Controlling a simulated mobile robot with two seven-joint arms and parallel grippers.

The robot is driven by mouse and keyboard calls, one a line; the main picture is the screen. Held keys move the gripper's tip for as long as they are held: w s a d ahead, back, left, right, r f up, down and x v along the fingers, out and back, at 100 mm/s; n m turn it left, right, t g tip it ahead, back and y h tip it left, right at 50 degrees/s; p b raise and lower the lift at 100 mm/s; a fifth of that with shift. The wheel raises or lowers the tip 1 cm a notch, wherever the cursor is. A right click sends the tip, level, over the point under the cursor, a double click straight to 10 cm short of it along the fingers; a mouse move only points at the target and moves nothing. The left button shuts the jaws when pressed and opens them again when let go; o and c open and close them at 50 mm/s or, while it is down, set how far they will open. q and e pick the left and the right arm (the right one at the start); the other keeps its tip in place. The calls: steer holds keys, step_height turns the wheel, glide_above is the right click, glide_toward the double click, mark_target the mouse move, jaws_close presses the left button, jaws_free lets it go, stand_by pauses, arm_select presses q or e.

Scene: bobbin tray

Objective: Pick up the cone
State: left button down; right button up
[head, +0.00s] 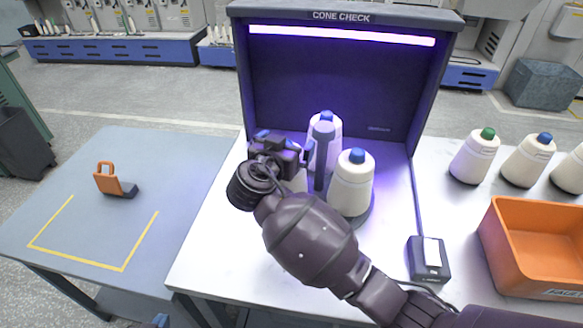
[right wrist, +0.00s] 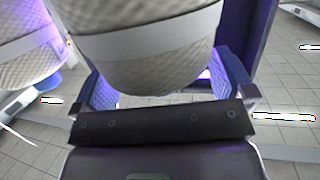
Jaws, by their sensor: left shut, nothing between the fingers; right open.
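Three white yarn cones stand around a dark post (head: 322,158) on a round stand under the purple-lit hood. The back cone (head: 335,128) and right cone (head: 351,190) have blue tips. The left cone (head: 298,184) is mostly hidden by my right gripper (head: 277,141). In the right wrist view, my right gripper (right wrist: 165,88) is open, with a cone's quilted body (right wrist: 145,60) between and beyond its blue fingers. Whether they touch it, I cannot tell. Another cone (right wrist: 25,45) shows at left. Only a blue bit of my left gripper (head: 160,321) shows at the bottom edge; it is shut and empty.
The hood (head: 245,75) walls in the cones behind and beside. At right are more cones (head: 474,158), an orange bin (head: 535,272) and a small dark box (head: 428,262). The grey left table (head: 140,160) holds an orange-handled tool (head: 108,180) and is otherwise clear.

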steer(key=shift+c, duration=0.3)
steer(key=c, duration=1.4)
